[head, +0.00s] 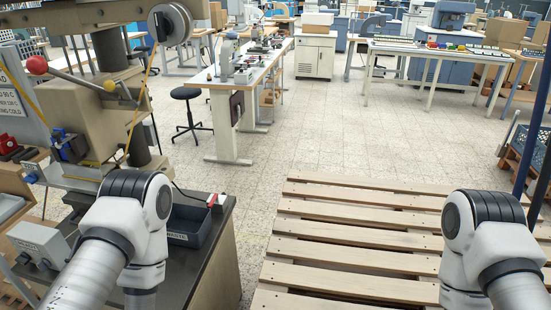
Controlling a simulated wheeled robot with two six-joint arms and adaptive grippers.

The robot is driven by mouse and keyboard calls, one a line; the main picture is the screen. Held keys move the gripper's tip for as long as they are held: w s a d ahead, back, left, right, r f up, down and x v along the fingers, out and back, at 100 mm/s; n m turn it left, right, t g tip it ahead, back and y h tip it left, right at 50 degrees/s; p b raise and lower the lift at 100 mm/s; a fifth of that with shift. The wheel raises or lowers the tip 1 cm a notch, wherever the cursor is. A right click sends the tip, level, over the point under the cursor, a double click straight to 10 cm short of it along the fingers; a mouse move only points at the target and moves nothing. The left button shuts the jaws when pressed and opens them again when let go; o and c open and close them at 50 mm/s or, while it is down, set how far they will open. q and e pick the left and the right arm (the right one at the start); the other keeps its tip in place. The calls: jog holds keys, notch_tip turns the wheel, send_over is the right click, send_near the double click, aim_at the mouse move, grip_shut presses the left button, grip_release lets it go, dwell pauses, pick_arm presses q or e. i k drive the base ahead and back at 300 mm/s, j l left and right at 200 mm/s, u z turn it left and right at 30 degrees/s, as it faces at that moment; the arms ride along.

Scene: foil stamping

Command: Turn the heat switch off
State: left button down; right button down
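A beige foil stamping press (100,100) stands at the left, with a red-ball lever (37,65) and a foil reel (170,24). A small grey box (38,245) with dark knobs or switches sits at its lower left. It may carry the heat switch, but I cannot read its markings or tell its setting. My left arm's bent joint is in front of the press, to the right of the grey box. My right arm comes in at the lower right, over the pallet. Neither gripper shows; both arms run out of the frame at the bottom.
A dark bench top (205,250) holds a dark labelled tray (188,226) and a small red-and-white item (214,200). A slatted wooden pallet (340,245) fills the lower right. A stool (187,94) and workbenches stand behind, with open floor (330,140) between.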

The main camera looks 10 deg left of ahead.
aim_at(24, 258)
jog(key=u, duration=1.8)
jog(key=i+j+z, duration=0.15)
jog(key=z, duration=0.35)
jog(key=j+z, duration=0.45)
jog(key=i+j+z, duration=0.1)
jog(key=j, duration=0.55)
jog(key=i+j+z, duration=0.15)
jog(key=j, duration=0.5)
jog(key=j+z, duration=0.1)
jog(key=j, duration=0.55)
